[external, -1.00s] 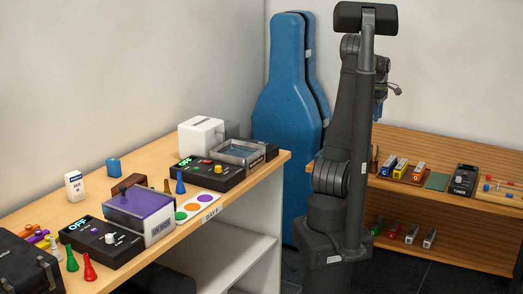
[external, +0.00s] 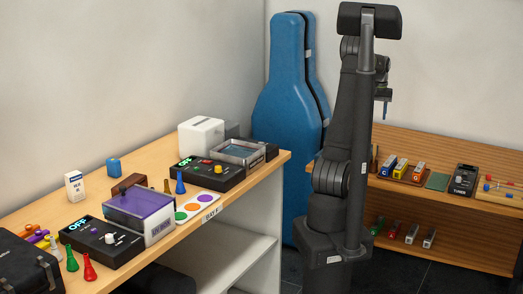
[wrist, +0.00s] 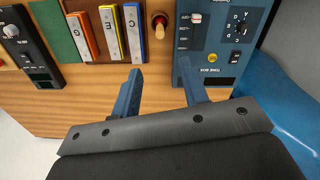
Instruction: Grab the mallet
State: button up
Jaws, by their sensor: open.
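An upright brown wooden piece with a rounded tan top, which looks like the mallet (wrist: 158,24), stands on the wooden bench between the blue chime bar and the tone box in the wrist view. It also shows as a slim brown upright shape in the external view (external: 375,158). In the external view my gripper (external: 387,112) hangs above the bench, fingers down, partly behind my arm.
Chime bars (wrist: 109,32) and a green cloth (wrist: 55,28) lie left of the mallet, with a tuner (wrist: 27,45) farther left. A blue tone box (wrist: 213,50) is close on the right. A blue instrument case (external: 285,100) stands beside the bench.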

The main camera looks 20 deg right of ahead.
jog(key=m, duration=1.2)
send_over(374, 156)
jog(key=w, duration=0.1)
jog(key=f, duration=1.2)
jog(key=shift+d, duration=0.3)
jog(key=shift+s+a+f, duration=0.1)
jog(key=shift+s+f, duration=0.05)
jog(key=shift+f, duration=2.45)
grip_shut()
